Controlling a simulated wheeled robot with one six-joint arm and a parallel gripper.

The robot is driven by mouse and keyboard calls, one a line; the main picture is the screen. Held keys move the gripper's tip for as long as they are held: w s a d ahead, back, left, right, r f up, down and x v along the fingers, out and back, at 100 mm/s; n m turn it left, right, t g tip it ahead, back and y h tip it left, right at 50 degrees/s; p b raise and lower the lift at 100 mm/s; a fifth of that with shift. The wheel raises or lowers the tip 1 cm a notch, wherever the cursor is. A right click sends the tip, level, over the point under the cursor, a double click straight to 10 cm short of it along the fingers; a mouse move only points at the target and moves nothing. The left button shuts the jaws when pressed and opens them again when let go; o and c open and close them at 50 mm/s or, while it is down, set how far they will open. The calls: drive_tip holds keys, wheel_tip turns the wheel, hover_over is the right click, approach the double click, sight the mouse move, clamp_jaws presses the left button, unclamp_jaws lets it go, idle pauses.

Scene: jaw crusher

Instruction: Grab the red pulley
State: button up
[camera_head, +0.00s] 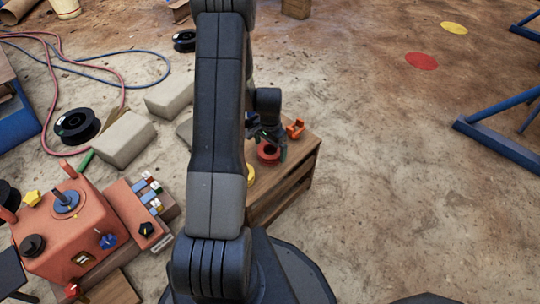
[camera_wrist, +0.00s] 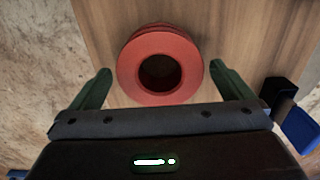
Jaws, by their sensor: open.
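The red pulley (camera_wrist: 132,72) lies on a wooden surface in the wrist view, a round red ring with a dark hole in its middle. It also shows in the head view (camera_head: 268,152) on top of the wooden crate (camera_head: 290,185). My gripper (camera_wrist: 158,82) is open, one green finger on the left and one on the right of the pulley's near part. The fingers look apart from it. In the head view my gripper (camera_head: 268,143) is right at the pulley and partly covers it. My arm hides the left part of the crate.
An orange part (camera_head: 295,129) sits on the crate just behind the pulley. A blue object (camera_wrist: 300,128) is at the right in the wrist view. A red control box (camera_head: 75,235), grey blocks (camera_head: 123,138) and cables are to the left. The floor to the right is mostly clear.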

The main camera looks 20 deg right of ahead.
wheel_tip(320, 180, down, 2)
drive_tip(key=shift+f, duration=0.1)
drive_tip(key=c, duration=1.8)
drive_tip(key=shift+r, duration=0.2)
